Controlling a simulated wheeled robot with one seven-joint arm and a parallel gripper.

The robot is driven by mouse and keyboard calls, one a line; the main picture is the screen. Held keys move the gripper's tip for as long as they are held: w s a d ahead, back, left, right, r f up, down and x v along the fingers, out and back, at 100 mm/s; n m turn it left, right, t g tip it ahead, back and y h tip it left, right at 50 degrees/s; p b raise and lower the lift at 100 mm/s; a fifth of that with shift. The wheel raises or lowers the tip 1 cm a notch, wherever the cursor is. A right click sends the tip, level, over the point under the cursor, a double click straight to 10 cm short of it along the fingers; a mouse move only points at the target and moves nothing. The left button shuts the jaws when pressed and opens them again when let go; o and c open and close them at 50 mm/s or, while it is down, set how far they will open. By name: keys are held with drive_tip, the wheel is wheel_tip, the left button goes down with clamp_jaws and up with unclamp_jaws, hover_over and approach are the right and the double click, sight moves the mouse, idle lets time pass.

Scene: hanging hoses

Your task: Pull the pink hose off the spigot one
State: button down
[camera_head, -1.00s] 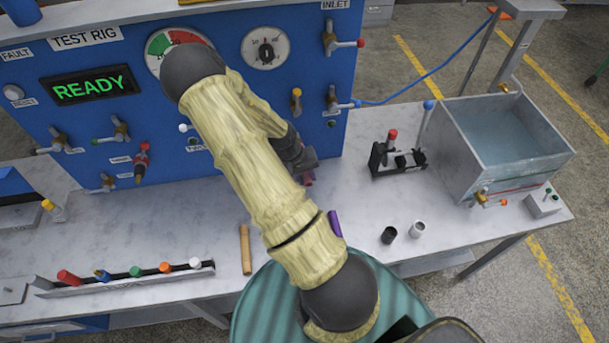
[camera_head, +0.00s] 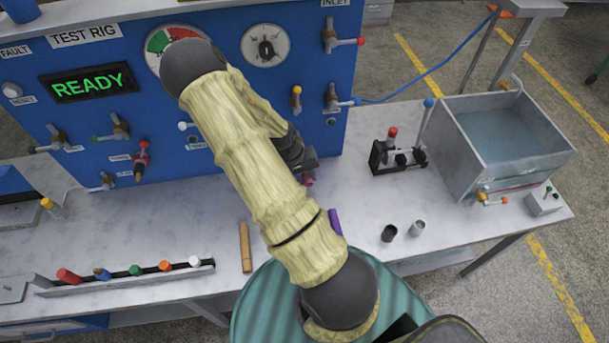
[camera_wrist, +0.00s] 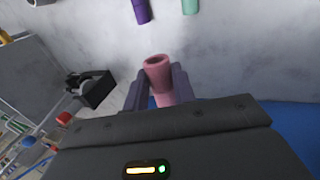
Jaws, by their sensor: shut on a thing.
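My gripper (camera_wrist: 163,88) is shut on the pink hose (camera_wrist: 158,70), with a dark finger on each side of it. One open end of the hose sticks out beyond the fingers in the wrist view. Its other end is hidden behind the gripper body. In the head view, my gripper (camera_head: 302,163) is in front of the blue panel's lower right part, above the bench. A small bit of the pink hose (camera_head: 308,180) shows just below it. Spigot one cannot be made out; my arm covers part of the panel.
The blue panel (camera_head: 105,160) carries several other spigots. A purple hose (camera_head: 335,222) and a tan piece (camera_head: 245,248) lie on the bench. A black stand (camera_head: 398,157), two small cups (camera_head: 389,233) and a grey water tank (camera_head: 475,165) are to the right.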

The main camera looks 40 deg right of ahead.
sight(307, 182)
drive_tip(key=shift+s+a+b, duration=0.35)
drive_tip(key=shift+s+b, duration=0.05)
drive_tip(key=shift+s, duration=0.3)
drive_tip(key=shift+s+a+b, duration=0.3)
drive_tip(key=shift+s+b, duration=0.05)
drive_tip(key=shift+s, duration=0.3)
drive_tip(key=shift+r, duration=0.1)
idle(0.5)
drive_tip(key=shift+r+p, duration=0.4)
drive_tip(key=shift+p, duration=0.15)
drive_tip(key=shift+s+r+p, duration=0.15)
drive_tip(key=shift+r+p, duration=1.1)
drive_tip(key=shift+r, duration=0.2)
drive_tip(key=shift+r+p, duration=1.9)
drive_tip(key=shift+r, duration=0.15)
